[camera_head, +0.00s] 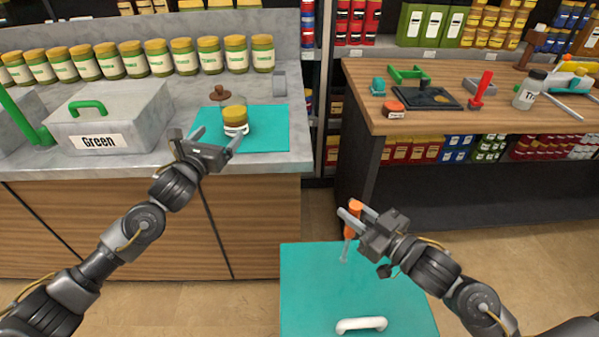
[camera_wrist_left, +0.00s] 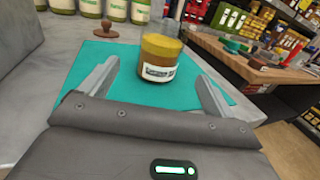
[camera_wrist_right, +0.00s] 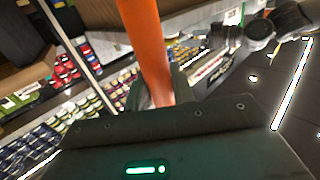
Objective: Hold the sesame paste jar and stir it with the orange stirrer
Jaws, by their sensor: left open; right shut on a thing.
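The sesame paste jar (camera_head: 235,118) stands upright on a teal mat (camera_head: 288,130) on the left counter. Its top looks mustard yellow, with a pale label below. My left gripper (camera_head: 211,134) is open just in front of the jar. In the left wrist view the jar (camera_wrist_left: 160,57) stands ahead, between and beyond the open fingers (camera_wrist_left: 155,85). My right gripper (camera_head: 355,211) is shut on the orange stirrer (camera_head: 352,222), which hangs with its thin metal end down above a teal surface. In the right wrist view the orange handle (camera_wrist_right: 147,45) rises from between the fingers.
A row of similar jars (camera_head: 155,58) lines the back of the left counter. A grey box labelled Green (camera_head: 120,115) stands left of the mat. A brown knob-topped item (camera_head: 218,92) lies behind the jar. A teal-topped surface (camera_head: 310,290) with a white handle (camera_head: 361,324) is low in front.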

